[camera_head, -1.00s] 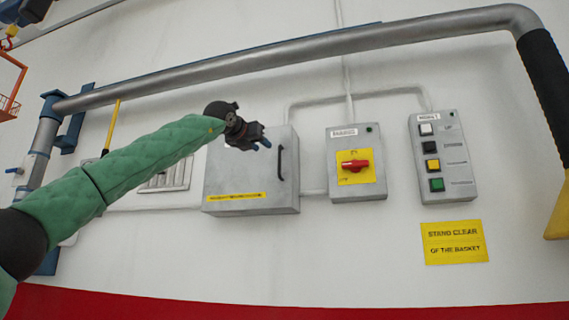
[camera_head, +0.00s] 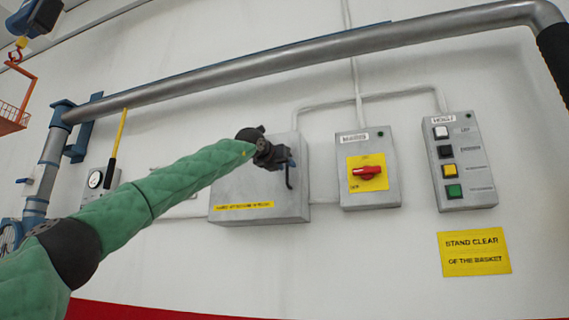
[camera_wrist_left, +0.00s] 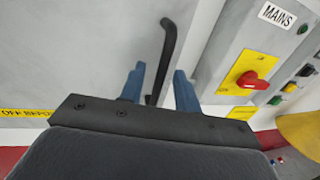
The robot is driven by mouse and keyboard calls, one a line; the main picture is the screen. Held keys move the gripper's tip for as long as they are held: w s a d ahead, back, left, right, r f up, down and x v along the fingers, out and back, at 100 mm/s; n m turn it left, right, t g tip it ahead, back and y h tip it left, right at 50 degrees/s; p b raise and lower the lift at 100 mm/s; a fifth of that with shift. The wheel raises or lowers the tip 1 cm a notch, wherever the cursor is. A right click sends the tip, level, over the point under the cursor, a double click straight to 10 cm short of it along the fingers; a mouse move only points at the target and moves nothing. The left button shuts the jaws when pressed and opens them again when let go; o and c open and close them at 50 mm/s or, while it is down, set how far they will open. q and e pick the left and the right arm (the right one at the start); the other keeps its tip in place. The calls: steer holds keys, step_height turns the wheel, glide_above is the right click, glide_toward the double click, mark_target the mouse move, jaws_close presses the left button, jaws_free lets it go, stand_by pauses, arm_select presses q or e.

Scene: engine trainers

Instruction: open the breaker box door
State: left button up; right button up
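The breaker box (camera_head: 240,196) is a grey wall box with a yellow label strip along its lower front. Its door looks closed. A black bar handle (camera_head: 290,180) is near the door's right edge. My left gripper (camera_head: 288,162) is in front of the handle and hides its upper part. In the left wrist view, the handle (camera_wrist_left: 167,45) runs between the two blue fingers of my left gripper (camera_wrist_left: 160,80). The fingers are apart, with visible gaps on both sides of the handle. The grey door face (camera_wrist_left: 80,60) lies beyond. My right gripper is not in view.
A mains switch box (camera_head: 355,142) with a red knob (camera_head: 368,172) is close to the right of the breaker box. Farther right are a button box (camera_head: 462,165) and a yellow sign (camera_head: 474,252). A thick grey pipe (camera_head: 300,55) runs above.

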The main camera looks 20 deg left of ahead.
arm_select(q)
steer(key=shift+w+f, duration=0.15)
steer(key=shift+w, duration=0.05)
steer(key=shift+c, duration=0.2)
steer(key=shift+s, duration=0.1)
jaws_close()
steer(key=shift+s, duration=0.1)
